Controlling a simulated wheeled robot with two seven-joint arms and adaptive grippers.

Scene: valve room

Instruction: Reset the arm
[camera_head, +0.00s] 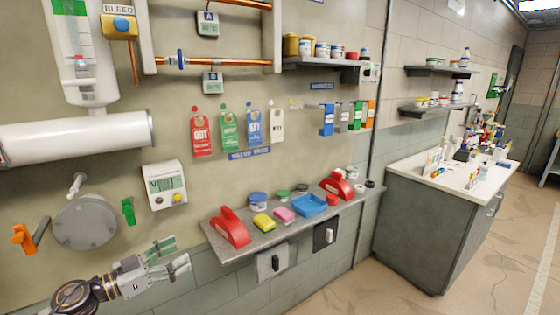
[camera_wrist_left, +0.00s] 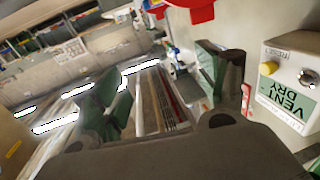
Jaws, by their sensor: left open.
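My left gripper (camera_head: 181,251) is at the lower left of the head view, in front of the wall. Its two fingers with green pads are apart, and nothing is between them. In the left wrist view the open fingers (camera_wrist_left: 162,82) also stand apart, with only blurred background between. The left arm comes in from the bottom left corner. My right gripper and right arm are not in view.
A grey wall shelf (camera_head: 262,243) with red handles, a sponge and a blue tray is right of the gripper. A white panel (camera_head: 164,185) is above it; a round grey cover (camera_head: 85,222) and an orange handle (camera_head: 23,238) are left. Open floor lies at lower right.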

